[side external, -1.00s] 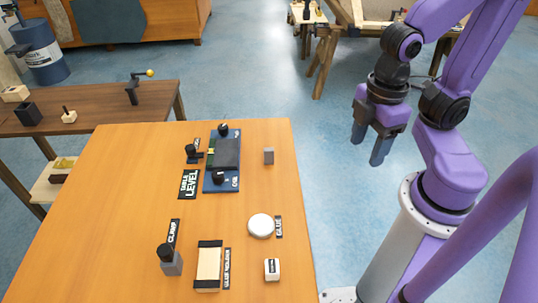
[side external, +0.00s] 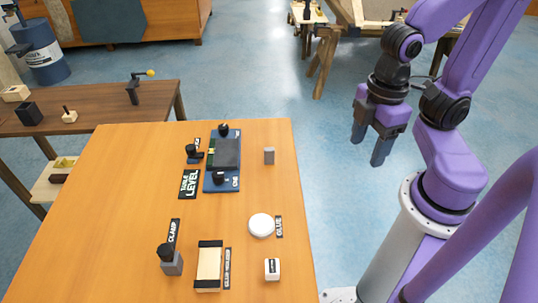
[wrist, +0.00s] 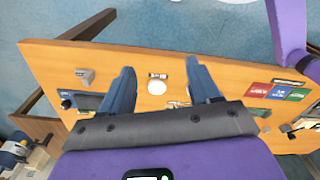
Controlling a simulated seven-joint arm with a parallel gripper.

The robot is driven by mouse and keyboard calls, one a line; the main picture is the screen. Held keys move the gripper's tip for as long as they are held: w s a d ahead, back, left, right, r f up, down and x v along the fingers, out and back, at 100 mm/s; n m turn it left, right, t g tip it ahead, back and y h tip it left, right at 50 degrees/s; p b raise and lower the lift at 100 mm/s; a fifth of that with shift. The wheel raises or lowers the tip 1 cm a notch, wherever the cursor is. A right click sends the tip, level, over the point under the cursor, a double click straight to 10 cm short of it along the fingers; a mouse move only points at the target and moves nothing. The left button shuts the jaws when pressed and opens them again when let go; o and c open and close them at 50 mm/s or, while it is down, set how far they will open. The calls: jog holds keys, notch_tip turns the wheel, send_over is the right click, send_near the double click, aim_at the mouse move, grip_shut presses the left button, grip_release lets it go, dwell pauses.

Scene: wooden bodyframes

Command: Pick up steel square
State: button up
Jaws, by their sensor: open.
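My gripper (side external: 370,146) is open and empty. It hangs in the air to the right of the orange wooden table (side external: 120,240), with its blue fingers pointing down. In the wrist view its two fingers (wrist: 160,72) are spread apart above the table (wrist: 50,62). Tools at the right of the wrist view (wrist: 292,128) are too small to identify.
On the table are a blue-based level device (side external: 222,182), a grey clamp block (side external: 172,265), a wooden holder (side external: 209,266), a round white glue lid (side external: 261,225) and a white cube (side external: 272,269). Red, blue and green cards (wrist: 277,92) lie farther along. A brown side table (side external: 100,105) stands left.

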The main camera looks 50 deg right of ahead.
jog(key=w+d+f+n+t+h, duration=0.1)
jog(key=w+d+f+n+h, duration=0.2)
jog(key=w+h, duration=0.45)
jog(key=n+t+h, duration=0.6)
jog(key=n+t, duration=0.5)
jog(key=t, duration=0.1)
send_over(270, 152)
jog(key=v, duration=0.4)
notch_tip(270, 152, down, 9)
notch_tip(270, 152, down, 8)
jog(key=shift+a+r, duration=0.1)
jog(key=shift+x, duration=3.75)
jog(key=shift+c, duration=0.3)
grip_shut()
